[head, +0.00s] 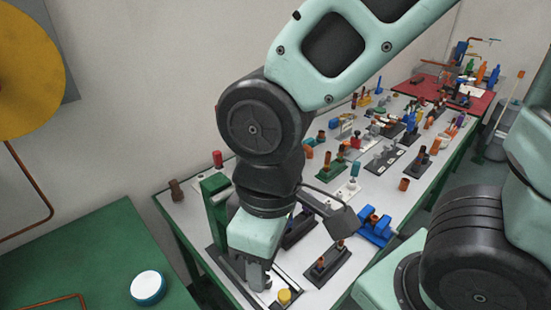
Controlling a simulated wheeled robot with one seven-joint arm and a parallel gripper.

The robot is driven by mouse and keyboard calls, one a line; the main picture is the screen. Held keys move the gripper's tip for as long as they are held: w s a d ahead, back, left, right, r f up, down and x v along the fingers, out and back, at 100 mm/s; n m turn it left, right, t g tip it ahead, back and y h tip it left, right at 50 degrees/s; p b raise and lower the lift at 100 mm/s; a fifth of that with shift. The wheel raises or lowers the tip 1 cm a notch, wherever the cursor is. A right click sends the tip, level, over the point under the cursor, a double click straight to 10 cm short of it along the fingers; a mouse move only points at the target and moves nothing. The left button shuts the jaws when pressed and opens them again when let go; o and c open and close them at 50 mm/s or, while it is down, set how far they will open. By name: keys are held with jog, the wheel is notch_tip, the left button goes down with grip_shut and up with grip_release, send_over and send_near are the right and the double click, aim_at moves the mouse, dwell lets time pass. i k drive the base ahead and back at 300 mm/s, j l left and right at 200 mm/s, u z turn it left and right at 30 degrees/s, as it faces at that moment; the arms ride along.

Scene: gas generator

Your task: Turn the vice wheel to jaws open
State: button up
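My gripper (258,279) points down over the near end of the white workbench (200,240). Its fingers are small and partly hidden by my own wrist, so I cannot tell whether they are open or shut. A dark base with a pale rail lies right below it, with a yellow round knob (284,296) just to the right of the fingers. A blue clamp-like block (375,226), possibly a vice, stands further right on the bench. I cannot make out a vice wheel with certainty; my arm hides part of this area.
A green upright post (215,212) stands just left of my gripper. A dark fixture with copper-coloured pegs (327,263) lies to its right. Several small fixtures fill the bench behind. A green table (80,258) with a blue-and-white round object (148,287) is at left.

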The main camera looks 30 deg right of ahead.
aim_at(401, 236)
jog(key=k+l+z, duration=0.1)
jog(key=l+z, duration=0.4)
jog(key=z, duration=0.2)
jog(key=l+z, duration=0.1)
jog(key=z, duration=0.35)
jog(key=k+l, duration=0.1)
jog(key=l, duration=0.3)
jog(key=k+l, duration=0.1)
jog(key=l, duration=0.3)
jog(key=k+l+z, duration=0.1)
jog(key=l, duration=0.25)
jog(key=k+l, duration=0.1)
jog(key=l, duration=0.3)
